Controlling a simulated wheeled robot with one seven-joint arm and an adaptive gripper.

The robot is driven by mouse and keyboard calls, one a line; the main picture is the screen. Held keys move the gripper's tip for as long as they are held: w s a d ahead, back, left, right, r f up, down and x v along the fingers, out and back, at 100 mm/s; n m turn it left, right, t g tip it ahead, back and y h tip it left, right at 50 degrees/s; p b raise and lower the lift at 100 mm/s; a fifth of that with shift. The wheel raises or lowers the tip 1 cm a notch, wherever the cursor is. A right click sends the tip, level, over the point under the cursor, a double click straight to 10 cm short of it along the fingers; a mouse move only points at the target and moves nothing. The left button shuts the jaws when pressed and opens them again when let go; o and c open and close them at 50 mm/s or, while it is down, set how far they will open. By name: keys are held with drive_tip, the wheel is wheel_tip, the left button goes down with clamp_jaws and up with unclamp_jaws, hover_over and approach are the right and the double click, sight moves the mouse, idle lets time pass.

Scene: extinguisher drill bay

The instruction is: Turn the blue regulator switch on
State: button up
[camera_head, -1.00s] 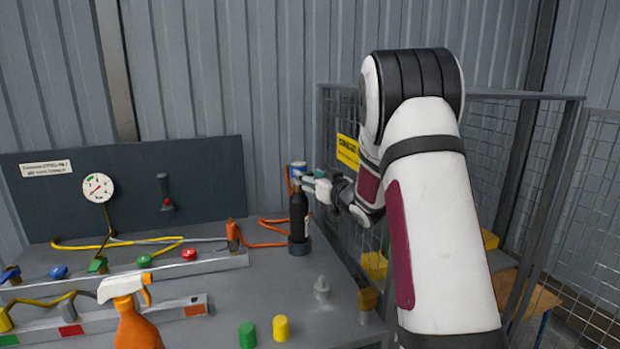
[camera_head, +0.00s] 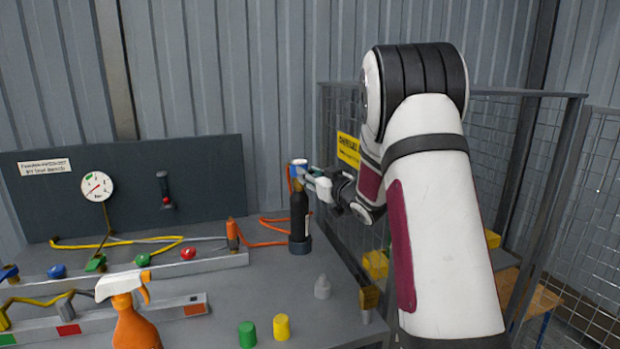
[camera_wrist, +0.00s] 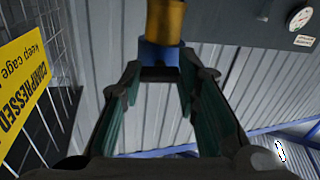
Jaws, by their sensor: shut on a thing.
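The blue regulator switch (camera_head: 299,163) is at the top of a black bottle (camera_head: 299,215) that stands upright at the back right of the bench. In the wrist view the blue switch (camera_wrist: 158,53) sits under a brass-coloured part (camera_wrist: 165,20). My gripper (camera_head: 308,175) reaches in from the right at the bottle's top. In the wrist view its two fingertips (camera_wrist: 160,72) are on either side of the blue piece, closed on it. The fingers partly hide the switch in the head view, and its on or off position cannot be told.
A mesh cage with a yellow sign (camera_head: 348,150) stands close on the right. A spray bottle (camera_head: 135,325), a green cylinder (camera_head: 247,334) and a yellow cylinder (camera_head: 281,327) stand in front. Rails with coloured knobs and hoses, and a gauge (camera_head: 96,186), are at left.

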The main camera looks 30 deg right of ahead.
drive_tip(key=n+b, duration=1.6)
drive_tip(key=shift+f+b, duration=0.1)
drive_tip(key=shift+b, duration=0.3)
drive_tip(key=shift+n, duration=0.3)
drive_tip(key=o, duration=1.2)
drive_tip(key=s, duration=1.2)
